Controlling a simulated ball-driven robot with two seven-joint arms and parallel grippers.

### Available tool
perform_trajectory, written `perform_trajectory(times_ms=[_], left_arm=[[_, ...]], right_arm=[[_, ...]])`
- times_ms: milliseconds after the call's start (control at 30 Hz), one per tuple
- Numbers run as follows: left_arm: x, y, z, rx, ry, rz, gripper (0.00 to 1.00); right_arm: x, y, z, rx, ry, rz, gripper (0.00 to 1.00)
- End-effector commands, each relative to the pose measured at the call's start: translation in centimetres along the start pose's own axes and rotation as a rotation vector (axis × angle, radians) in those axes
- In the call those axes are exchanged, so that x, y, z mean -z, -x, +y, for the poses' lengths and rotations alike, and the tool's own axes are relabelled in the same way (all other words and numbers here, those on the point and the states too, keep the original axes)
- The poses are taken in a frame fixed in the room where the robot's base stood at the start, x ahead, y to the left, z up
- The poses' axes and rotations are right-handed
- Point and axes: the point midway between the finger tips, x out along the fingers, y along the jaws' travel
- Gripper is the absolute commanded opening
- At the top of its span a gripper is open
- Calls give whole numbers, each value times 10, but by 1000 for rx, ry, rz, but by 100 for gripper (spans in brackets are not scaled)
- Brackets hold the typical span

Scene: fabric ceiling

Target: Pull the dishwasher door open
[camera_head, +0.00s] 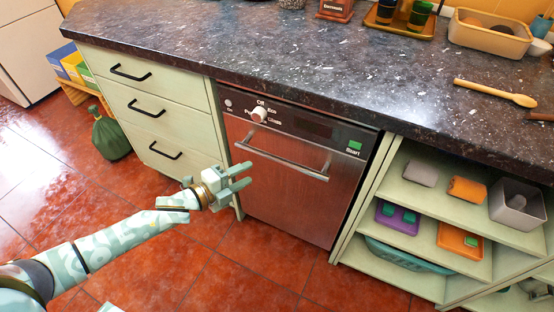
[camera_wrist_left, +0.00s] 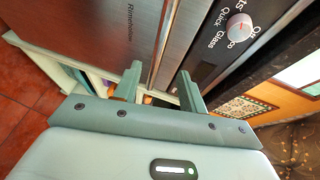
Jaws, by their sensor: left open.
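The dishwasher door (camera_head: 277,198) is a reddish-brown metallic panel under the dark counter, and it is shut. Its silver bar handle (camera_head: 282,158) runs across the upper part, below the dark control panel (camera_head: 310,128). My left gripper (camera_head: 249,177) is open in front of the door, close to the handle's left end. In the left wrist view the fingers of this gripper (camera_wrist_left: 160,88) are spread, with the handle (camera_wrist_left: 165,45) running up from between them. I cannot tell whether they touch it. My right gripper is out of view.
Pale green drawers (camera_head: 150,110) with black handles stand left of the dishwasher. Open shelves (camera_head: 450,215) with boxes and sponges stand to the right. A green bag (camera_head: 110,135) sits on the tiled floor at left. The floor before the door (camera_head: 255,275) is clear.

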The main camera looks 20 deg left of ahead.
Motion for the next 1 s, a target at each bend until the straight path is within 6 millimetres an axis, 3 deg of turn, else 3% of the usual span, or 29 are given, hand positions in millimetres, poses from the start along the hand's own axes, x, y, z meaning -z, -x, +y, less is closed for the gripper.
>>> perform_trajectory(times_ms=[200,433,600,900,1000], left_arm=[[-1,-60,7,-2,4,1,41],[-1,-104,5,-2,6,0,41],[0,-117,2,-1,6,0,41],[0,-119,0,0,5,0,41],[0,-119,0,0,5,0,14]], right_arm=[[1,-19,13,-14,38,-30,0],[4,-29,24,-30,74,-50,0],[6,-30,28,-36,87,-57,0],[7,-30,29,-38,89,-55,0],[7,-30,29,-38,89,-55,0]])
